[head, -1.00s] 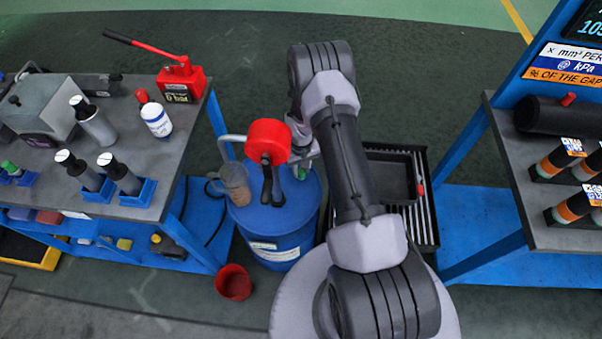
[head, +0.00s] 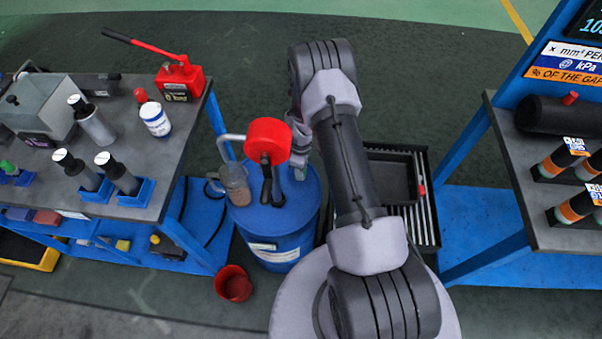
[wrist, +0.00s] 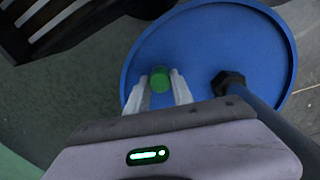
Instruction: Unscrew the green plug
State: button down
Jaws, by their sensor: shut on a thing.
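The green plug (wrist: 159,78) sits on the blue drum's lid in the wrist view. My gripper (wrist: 158,86) has one pale finger on each side of the plug and is shut on it. In the head view my gripper (head: 300,168) is low over the right part of the drum (head: 278,240), and the plug is hidden there. The wrist view also shows the drum's lid (wrist: 205,40). Whether the plug is still seated in the lid or lifted slightly cannot be told.
A red-topped hand pump (head: 268,142) with a grey spout stands on the drum. A clear jug (head: 234,186) of brownish liquid is beside it. A red bucket (head: 233,284) is on the floor. A slotted dark tray (head: 428,205) lies right of the drum. Workbenches flank both sides.

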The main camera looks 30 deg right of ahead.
jog(key=n, duration=0.5)
jog(key=shift+n, duration=0.9)
jog(key=n, duration=0.3)
jog(key=shift+r, duration=0.1)
jog(key=shift+n, duration=0.3)
jog(key=n, duration=0.5)
jog(key=c, duration=1)
grip_release()
jog(key=shift+c, duration=0.2)
jog(key=shift+c, duration=0.7)
